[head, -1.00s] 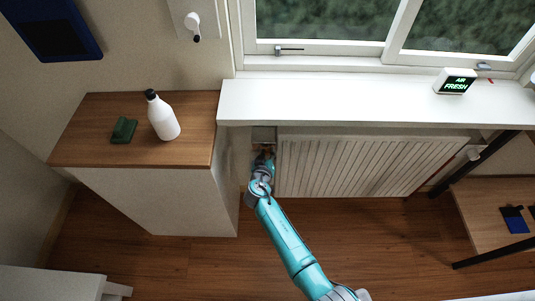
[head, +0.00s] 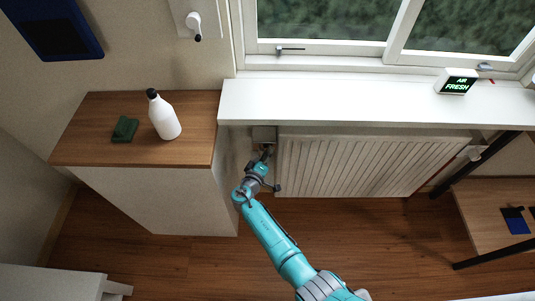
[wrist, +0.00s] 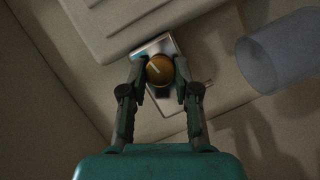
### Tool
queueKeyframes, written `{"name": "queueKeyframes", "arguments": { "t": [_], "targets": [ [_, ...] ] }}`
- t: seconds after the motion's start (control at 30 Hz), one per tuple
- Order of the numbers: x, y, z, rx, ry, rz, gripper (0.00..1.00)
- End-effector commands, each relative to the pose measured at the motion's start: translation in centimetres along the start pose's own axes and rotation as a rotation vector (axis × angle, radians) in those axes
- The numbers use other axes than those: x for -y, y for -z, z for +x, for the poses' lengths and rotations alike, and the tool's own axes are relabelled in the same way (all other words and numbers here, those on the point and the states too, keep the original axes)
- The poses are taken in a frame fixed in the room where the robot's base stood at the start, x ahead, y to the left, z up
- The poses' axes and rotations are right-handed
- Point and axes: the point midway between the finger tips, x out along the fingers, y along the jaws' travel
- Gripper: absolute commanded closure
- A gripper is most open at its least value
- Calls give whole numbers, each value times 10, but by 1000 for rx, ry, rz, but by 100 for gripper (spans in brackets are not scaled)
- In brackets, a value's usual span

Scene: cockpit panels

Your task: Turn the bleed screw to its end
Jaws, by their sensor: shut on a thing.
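The bleed screw (wrist: 160,69) is a round brass-orange knob with a pale line across its face. It sits in front of a small light metal plate (wrist: 150,49) in the wrist view. My gripper (wrist: 161,76) has one finger on each side of the knob and is shut on it. The pale line slants from upper left to lower right. In the head view my gripper (head: 266,152) is at the left end of the radiator (head: 360,165), below the windowsill, and the screw cannot be made out there.
A translucent grey cylinder (wrist: 282,52) is close to the right of the fingers in the wrist view. The white sill (head: 370,103) overhangs the radiator. A wood-topped cabinet (head: 85,130) with a white bottle (head: 165,120) and green block (head: 124,130) stands to the left.

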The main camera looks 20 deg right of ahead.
Motion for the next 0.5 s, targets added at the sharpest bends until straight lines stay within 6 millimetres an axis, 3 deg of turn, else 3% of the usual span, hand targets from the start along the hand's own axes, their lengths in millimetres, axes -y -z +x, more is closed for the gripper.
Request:
{"name": "queueKeyframes", "arguments": {
  "t": [0.5],
  "targets": [
    [5,0,0,-1,-186,-454,100]
  ]
}}
